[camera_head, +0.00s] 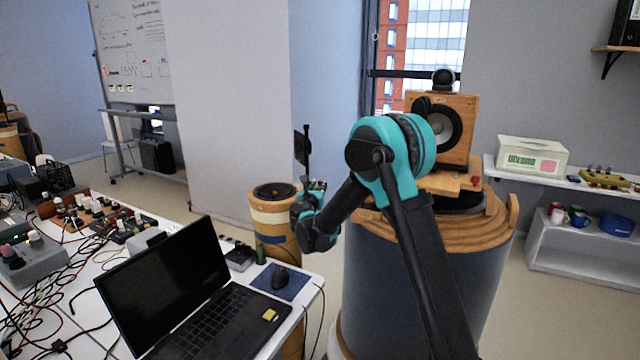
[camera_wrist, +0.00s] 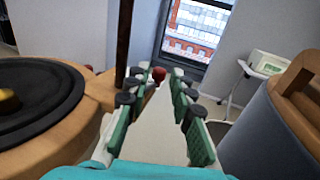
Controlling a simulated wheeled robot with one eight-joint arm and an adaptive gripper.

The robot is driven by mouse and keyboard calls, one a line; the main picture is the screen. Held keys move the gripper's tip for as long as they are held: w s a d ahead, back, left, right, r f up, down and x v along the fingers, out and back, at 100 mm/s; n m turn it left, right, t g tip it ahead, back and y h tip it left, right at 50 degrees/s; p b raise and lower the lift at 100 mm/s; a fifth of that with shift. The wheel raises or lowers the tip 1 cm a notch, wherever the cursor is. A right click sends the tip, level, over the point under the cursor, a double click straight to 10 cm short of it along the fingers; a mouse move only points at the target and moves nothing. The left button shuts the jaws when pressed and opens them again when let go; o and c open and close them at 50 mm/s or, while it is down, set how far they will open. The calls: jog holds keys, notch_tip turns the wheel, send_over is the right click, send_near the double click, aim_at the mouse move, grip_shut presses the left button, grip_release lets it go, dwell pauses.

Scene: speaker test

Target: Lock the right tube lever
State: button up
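My gripper (camera_wrist: 156,92) is open, its two green-padded fingers apart with nothing held between them. A red knob (camera_wrist: 158,74) shows just beyond the fingertips; its distance is unclear. It seems to be at the end of a wooden piece from the left tube (camera_wrist: 84,104). In the head view my gripper (camera_head: 316,186) is above and beside this smaller left tube (camera_head: 270,218), left of the large grey right tube (camera_head: 415,285). On the right tube's wooden top is a flat wooden lever-like piece (camera_head: 447,183) with a red knob (camera_head: 476,181). The right tube (camera_wrist: 262,135) is at the wrist view's right.
A wooden box speaker (camera_head: 462,115) stands on the right tube. A dark upright rod (camera_wrist: 123,40) rises left of my fingers. A table with a laptop (camera_head: 170,285), cables and devices fills the left. A shelf with a white box (camera_head: 533,153) is at the right.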

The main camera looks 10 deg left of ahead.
aim_at(320, 182)
jog(key=shift+w+d, duration=0.15)
jog(key=shift+w, duration=1.65)
jog(key=shift+c, duration=0.5)
grip_shut()
